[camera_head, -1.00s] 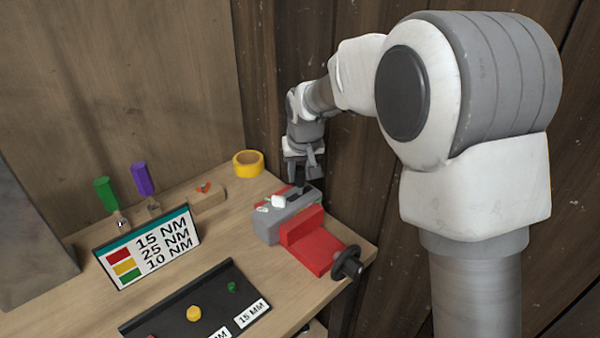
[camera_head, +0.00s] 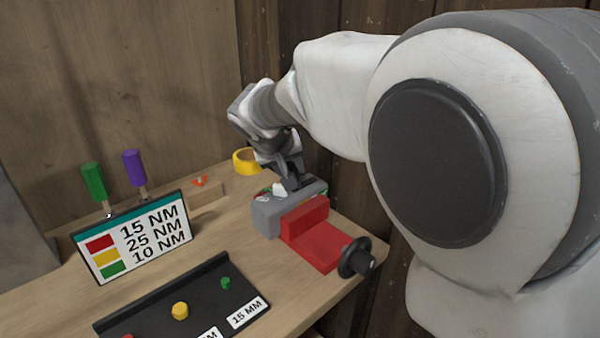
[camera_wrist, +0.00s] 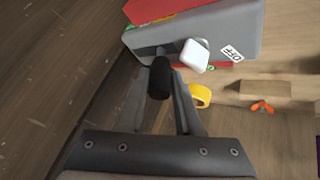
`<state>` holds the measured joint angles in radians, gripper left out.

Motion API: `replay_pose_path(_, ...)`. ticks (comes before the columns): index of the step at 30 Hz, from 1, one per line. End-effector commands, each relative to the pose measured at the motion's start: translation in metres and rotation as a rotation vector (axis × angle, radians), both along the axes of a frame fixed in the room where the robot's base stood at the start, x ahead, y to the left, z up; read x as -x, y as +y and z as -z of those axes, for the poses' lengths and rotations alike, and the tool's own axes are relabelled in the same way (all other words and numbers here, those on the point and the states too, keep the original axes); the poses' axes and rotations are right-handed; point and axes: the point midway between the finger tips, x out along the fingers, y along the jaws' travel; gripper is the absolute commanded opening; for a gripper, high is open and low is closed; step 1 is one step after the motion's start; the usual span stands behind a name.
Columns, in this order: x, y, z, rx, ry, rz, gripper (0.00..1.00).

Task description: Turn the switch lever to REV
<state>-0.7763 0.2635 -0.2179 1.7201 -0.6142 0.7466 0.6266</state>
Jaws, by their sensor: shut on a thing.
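The grey switch box (camera_head: 266,222) sits on the bench just behind the red vise-like block. It fills the top of the wrist view (camera_wrist: 222,27), with an OFF label (camera_wrist: 232,53) at its right end. A white block (camera_wrist: 195,55) on the box joins the black lever grip (camera_wrist: 160,78). My gripper (camera_wrist: 164,88) has its two fingers on either side of that grip and is shut on it. In the head view my gripper (camera_head: 291,181) reaches down to the box top from the upper left. The REV mark cannot be read in either view.
The red block (camera_head: 318,245) with a black handwheel (camera_head: 357,258) stands in front of the box. A yellow tape roll (camera_head: 245,161), a torque sign (camera_head: 140,240), green (camera_head: 94,182) and purple (camera_head: 134,167) screwdrivers and a black tray (camera_head: 165,300) occupy the bench.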

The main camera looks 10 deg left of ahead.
Motion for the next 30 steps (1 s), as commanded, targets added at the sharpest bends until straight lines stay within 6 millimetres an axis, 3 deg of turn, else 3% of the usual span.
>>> replay_pose_path(1,0.0023,0.0013,0.0074,0.007,-0.004,0.001,0.0)
replay_pose_path(15,0.0036,0.0016,0.0034,0.021,-0.022,0.006,0.0)
replay_pose_path(16,0.0035,0.0015,0.0034,0.021,-0.022,0.006,0.37)
replay_pose_path(20,0.0033,0.0017,0.0028,0.022,-0.023,0.005,0.61)
replay_pose_path(21,0.0031,0.0017,0.0025,0.021,-0.024,0.004,0.64)
replay_pose_path(30,0.0035,0.0022,0.0003,0.02,-0.026,0.003,0.64)
